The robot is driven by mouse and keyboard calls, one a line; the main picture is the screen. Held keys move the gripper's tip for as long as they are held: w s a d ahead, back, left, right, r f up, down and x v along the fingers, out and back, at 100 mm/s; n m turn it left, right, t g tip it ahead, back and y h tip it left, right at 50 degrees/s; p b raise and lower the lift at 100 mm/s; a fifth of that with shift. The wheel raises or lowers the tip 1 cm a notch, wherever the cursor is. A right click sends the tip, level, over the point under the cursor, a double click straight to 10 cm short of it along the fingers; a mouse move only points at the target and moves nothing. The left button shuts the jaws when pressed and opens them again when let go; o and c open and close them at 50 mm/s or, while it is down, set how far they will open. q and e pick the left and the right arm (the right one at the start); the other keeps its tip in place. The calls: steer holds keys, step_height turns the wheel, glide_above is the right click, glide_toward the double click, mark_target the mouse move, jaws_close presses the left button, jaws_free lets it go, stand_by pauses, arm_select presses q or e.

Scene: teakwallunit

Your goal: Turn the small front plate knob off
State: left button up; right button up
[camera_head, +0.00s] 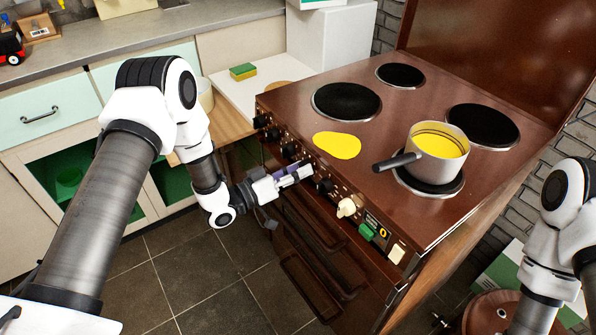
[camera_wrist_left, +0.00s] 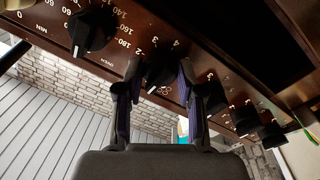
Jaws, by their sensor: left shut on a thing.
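My left gripper (camera_head: 303,172) is at the stove's front control panel. In the left wrist view my left gripper (camera_wrist_left: 160,78) has one finger on each side of a black knob (camera_wrist_left: 162,68), shut on it. Numbers such as 2, 3 and 4 are printed around this knob, and a white line marks its lower edge. In the head view the gripper hides this knob. A pot of yellow liquid (camera_head: 438,145) stands on the front right plate (camera_head: 430,188). The front left plate (camera_head: 346,101) is bare. My right gripper is out of view.
Other black knobs (camera_head: 291,152) line the panel. A yellow patch (camera_head: 338,145) lies on the stove top (camera_head: 300,110). Dark handles (camera_head: 318,232) are below the panel.

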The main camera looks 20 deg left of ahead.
arm_select(q)
steer(key=shift+w+a+r+n, duration=0.1)
steer(key=shift+w+r+n, duration=0.1)
steer(key=shift+n, duration=0.3)
steer(key=o, duration=1.1)
steer(key=shift+o, duration=0.2)
steer(key=shift+f, duration=0.1)
steer(key=shift+s, duration=0.1)
steer(key=v, duration=1.1)
steer(key=shift+s+a, duration=0.25)
steer(key=shift+s, duration=0.1)
steer(key=shift+f, duration=0.1)
